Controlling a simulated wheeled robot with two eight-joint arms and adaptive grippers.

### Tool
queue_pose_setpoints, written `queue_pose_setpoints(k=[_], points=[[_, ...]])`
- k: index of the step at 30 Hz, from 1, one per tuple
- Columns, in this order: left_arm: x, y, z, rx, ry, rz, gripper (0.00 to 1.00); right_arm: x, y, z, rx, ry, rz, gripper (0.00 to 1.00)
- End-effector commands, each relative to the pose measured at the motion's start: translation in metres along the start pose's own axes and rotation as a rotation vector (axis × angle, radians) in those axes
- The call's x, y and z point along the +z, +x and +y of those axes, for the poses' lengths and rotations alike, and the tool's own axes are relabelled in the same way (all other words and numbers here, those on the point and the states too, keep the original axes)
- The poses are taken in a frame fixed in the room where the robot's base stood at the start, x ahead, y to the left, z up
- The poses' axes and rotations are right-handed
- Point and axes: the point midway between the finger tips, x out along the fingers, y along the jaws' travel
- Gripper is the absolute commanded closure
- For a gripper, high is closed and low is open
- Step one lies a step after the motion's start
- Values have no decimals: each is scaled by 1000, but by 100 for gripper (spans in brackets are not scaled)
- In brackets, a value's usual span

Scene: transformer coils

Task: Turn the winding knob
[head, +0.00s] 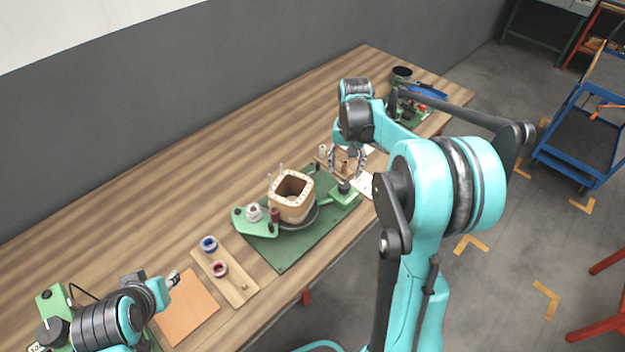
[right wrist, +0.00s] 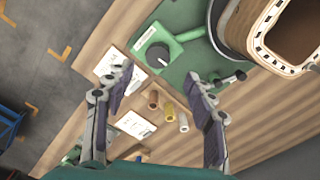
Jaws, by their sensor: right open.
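The winding knob (head: 344,187) is a black dial on a green housing at the right end of the green winding base (head: 285,255). In the right wrist view the knob (right wrist: 157,56) shows a white pointer mark, just beyond and between my fingertips. My right gripper (head: 346,168) is open above the knob, with its fingers pointing down; in the wrist view its fingers (right wrist: 160,74) are spread and hold nothing. A square tan coil former (head: 291,196) stands upright on the round dark turntable of the base. My left gripper (head: 172,281) is at the lower left, far from the knob; its jaw opening is unclear.
Several small spools (right wrist: 168,111) stand close to the right gripper, by white paper sheets (right wrist: 136,124). A wooden board (head: 240,288) with a blue and a red coil lies left of the base. An orange-brown sheet (head: 190,312) lies near the left arm.

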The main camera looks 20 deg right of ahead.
Motion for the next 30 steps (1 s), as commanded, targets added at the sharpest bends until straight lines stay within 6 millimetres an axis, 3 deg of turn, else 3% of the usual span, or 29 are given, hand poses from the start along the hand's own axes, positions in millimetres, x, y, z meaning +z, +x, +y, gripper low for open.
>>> queue_pose_setpoints(k=[3, 15, 26, 27, 30], points=[[3, 4, 0, 0, 0, 0, 66, 0, 12, 9, 0, 5, 0, 45], [16, 22, 0, 0, 0, 0, 66, 0, 72, 7, 0, 4, 0, 45], [17, 23, 0, 0, 0, 0, 66, 0, 79, 7, 0, 4, 0, 45], [17, 23, 0, 0, 0, 0, 66, 0, 79, 7, 0, 4, 0, 48], [17, 23, 0, 0, 0, 0, 66, 0, 79, 7, 0, 4, 0, 74]])
